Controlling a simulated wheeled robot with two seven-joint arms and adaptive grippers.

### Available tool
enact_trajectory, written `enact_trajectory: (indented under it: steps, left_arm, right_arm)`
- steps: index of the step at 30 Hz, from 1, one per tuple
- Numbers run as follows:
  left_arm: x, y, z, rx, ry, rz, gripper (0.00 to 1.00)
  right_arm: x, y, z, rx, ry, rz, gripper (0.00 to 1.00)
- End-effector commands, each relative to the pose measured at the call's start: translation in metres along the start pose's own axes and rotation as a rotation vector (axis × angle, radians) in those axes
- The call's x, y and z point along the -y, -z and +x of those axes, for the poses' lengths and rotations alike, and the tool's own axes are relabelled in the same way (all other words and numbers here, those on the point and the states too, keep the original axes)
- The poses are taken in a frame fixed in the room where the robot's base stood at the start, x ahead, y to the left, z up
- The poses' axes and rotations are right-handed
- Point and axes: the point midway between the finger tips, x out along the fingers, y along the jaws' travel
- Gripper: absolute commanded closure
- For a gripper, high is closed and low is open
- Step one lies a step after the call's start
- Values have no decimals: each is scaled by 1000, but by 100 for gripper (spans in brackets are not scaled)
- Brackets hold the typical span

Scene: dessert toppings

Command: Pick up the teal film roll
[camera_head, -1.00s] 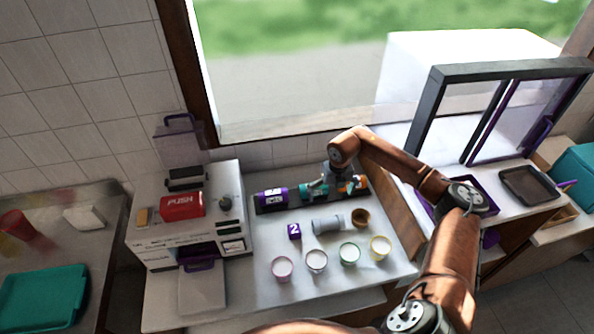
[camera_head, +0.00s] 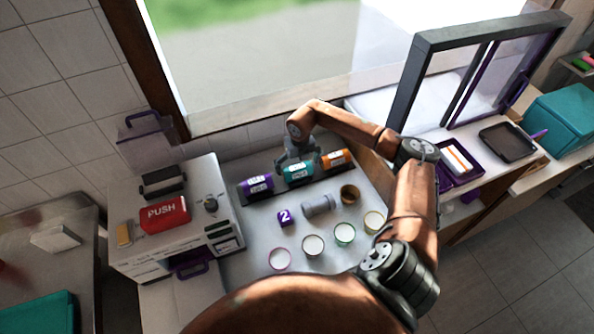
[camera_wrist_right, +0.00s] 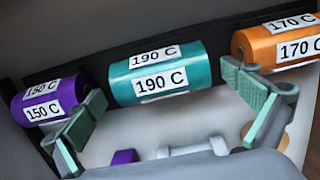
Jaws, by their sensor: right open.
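The teal film roll (camera_head: 297,173) lies between a purple roll (camera_head: 257,184) and an orange roll (camera_head: 336,159) on a dark rack (camera_head: 241,195) at the back of the counter. In the wrist view the teal roll (camera_wrist_right: 160,72) carries "190 C" labels. My right gripper (camera_head: 296,160) is at the teal roll, coming from behind and above in the head view. In the wrist view its fingers (camera_wrist_right: 165,115) are spread wide, one near the purple roll and one near the orange roll, with the teal roll between and beyond them. My left gripper is not visible.
A purple "2" block (camera_head: 285,217), a grey roller-like piece (camera_head: 318,205), a brown cup (camera_head: 350,194) and several pale cups (camera_head: 313,245) stand in front of the rack. A white machine with a red PUSH button (camera_head: 165,214) is on the left. The window is behind.

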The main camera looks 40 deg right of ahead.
Motion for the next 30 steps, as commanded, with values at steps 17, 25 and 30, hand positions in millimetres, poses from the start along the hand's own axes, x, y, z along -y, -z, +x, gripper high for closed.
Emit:
enact_trajectory:
  steps: [17,25,30]
  left_arm:
    - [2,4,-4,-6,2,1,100]
    - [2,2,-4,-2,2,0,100]
    - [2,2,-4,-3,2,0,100]
  right_arm:
    - [0,1,23,0,0,1,12]
    - [0,0,23,0,0,0,31]
    - [0,0,23,0,0,0,43]
